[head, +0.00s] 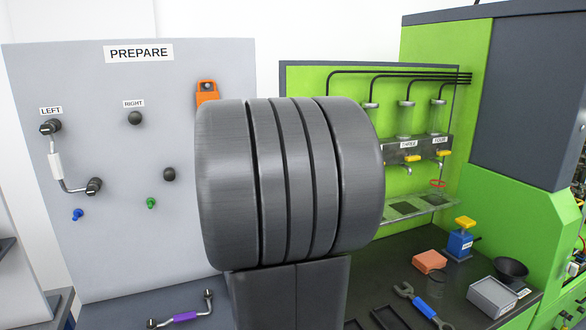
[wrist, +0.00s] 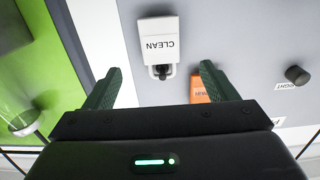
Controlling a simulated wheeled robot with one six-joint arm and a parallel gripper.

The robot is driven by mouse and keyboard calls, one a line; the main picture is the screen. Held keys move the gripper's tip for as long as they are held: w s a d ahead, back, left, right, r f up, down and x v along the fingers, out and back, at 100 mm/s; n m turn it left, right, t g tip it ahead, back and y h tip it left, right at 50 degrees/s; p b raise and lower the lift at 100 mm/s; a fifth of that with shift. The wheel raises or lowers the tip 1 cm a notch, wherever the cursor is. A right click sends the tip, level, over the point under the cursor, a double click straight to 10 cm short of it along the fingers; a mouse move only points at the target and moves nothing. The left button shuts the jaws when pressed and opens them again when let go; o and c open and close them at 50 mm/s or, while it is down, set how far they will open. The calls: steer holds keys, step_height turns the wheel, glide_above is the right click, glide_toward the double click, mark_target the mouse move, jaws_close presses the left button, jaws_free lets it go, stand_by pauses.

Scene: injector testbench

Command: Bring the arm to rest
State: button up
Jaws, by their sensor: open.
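My gripper (wrist: 160,68) shows in the wrist view with its two dark green fingers spread apart and nothing held between them. A white box labelled CLEAN (wrist: 158,35), upside down in this view, is on the grey panel beyond the fingertips, with a dark hook-like part at its edge. How far the fingers are from it I cannot tell. In the head view a large dark arm link of mine (head: 290,180) fills the middle and hides part of the panel; the gripper itself is hidden there.
The grey PREPARE panel (head: 90,250) carries knobs, a white-sleeved pipe (head: 56,165) and an orange holder (head: 207,90). The dark bench holds a purple-sleeved pipe (head: 185,316), a blue-handled wrench (head: 423,306), a sponge (head: 429,261), a grey box (head: 492,295) and a black bowl (head: 511,269).

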steer(key=v, duration=0.6)
steer(key=r+p+x, duration=0.1)
steer(key=p+x, duration=0.2)
steer(key=x, duration=1.1)
steer(key=v, duration=0.7)
steer(key=shift+s+b, duration=0.2)
steer(key=shift+b, duration=0.1)
steer(key=shift+d, duration=0.15)
